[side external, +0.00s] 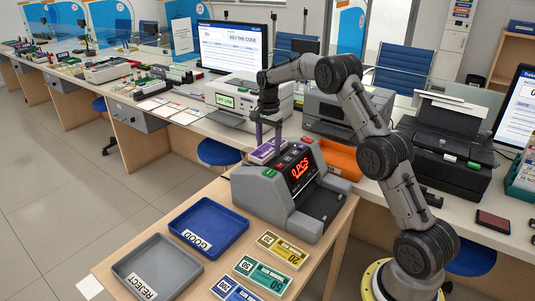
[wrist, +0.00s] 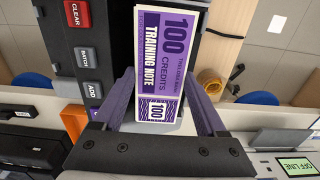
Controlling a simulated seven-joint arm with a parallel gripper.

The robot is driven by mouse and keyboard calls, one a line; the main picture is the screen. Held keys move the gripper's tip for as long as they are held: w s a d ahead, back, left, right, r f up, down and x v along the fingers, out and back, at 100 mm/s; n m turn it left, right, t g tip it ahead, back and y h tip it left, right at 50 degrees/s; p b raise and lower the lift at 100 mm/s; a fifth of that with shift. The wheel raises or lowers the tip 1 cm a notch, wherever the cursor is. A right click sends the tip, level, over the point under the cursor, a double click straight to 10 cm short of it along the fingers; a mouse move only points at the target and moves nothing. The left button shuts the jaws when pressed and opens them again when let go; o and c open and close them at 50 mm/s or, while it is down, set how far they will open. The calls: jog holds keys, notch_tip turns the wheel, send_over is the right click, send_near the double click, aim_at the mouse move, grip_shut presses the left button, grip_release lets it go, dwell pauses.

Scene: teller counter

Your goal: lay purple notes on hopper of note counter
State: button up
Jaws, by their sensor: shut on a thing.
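The purple notes (side external: 266,154) lie flat at the top of the note counter (side external: 262,196), over its hopper end. In the wrist view the purple notes (wrist: 163,50) read "100 credits training note". My gripper (side external: 267,143) points down with its two purple fingers on either side of the notes. In the wrist view my gripper (wrist: 160,78) is shut on the notes across their width. The hopper floor is hidden under the notes, and I cannot tell whether they touch it. The counter's red display shows "0 PCS".
A blue GOOD tray (side external: 208,222) and a grey REJECT tray (side external: 157,266) stand left of the counter. Yellow (side external: 282,250), green (side external: 262,275) and blue (side external: 232,291) notes lie in front. An orange tray (side external: 341,157) and printers stand behind on the long desk.

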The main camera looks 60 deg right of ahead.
aim_at(268, 147)
jog(key=shift+w+d+f, duration=0.15)
jog(key=shift+w+f, duration=0.2)
jog(key=shift+f, duration=1.5)
jog(key=shift+f, duration=0.15)
jog(key=o, duration=1.4)
jog(key=shift+c, duration=0.2)
